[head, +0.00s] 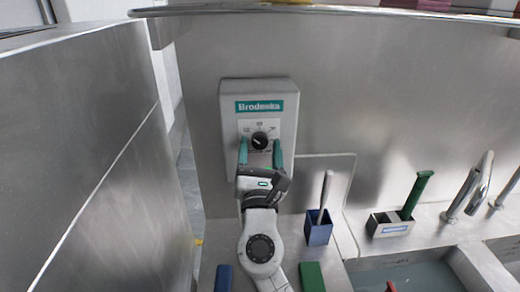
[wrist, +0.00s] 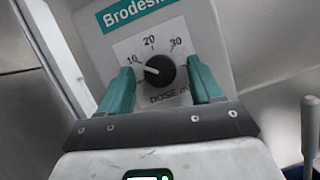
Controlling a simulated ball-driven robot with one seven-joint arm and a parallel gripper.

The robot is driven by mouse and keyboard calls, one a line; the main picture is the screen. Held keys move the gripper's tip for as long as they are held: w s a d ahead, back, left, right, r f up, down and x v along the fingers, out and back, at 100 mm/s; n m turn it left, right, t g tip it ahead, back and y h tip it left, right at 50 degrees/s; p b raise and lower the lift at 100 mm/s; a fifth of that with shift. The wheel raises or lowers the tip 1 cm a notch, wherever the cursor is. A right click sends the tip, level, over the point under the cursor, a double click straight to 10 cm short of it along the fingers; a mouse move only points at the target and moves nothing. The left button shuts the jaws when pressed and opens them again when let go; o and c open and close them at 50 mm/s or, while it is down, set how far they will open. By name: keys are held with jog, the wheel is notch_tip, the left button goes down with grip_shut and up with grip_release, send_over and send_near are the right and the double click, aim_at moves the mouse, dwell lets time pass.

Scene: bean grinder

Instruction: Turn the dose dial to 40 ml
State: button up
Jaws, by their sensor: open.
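The dose dial is a round black knob (wrist: 160,71) on a white scale plate of the grey grinder (head: 228,125); it also shows in the head view (head: 259,140). In the wrist view its white pointer line points left, close to the 10 mark. The 20 and 30 marks are readable; no 40 mark can be seen, and the right finger covers part of the plate's right side. My gripper (head: 260,146), with green fingers, is open, one finger on each side of the knob. It also shows in the wrist view (wrist: 160,75), with gaps between the fingers and the knob.
A blue holder (head: 318,234) with a grey-handled tool stands right of my arm. A metal box (head: 390,226) with a green-handled tool, a tap (head: 470,190) and a sink lie further right. A tall steel panel (head: 80,160) stands at the left.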

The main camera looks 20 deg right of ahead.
jog(key=shift+c, duration=0.3)
jog(key=c, duration=1)
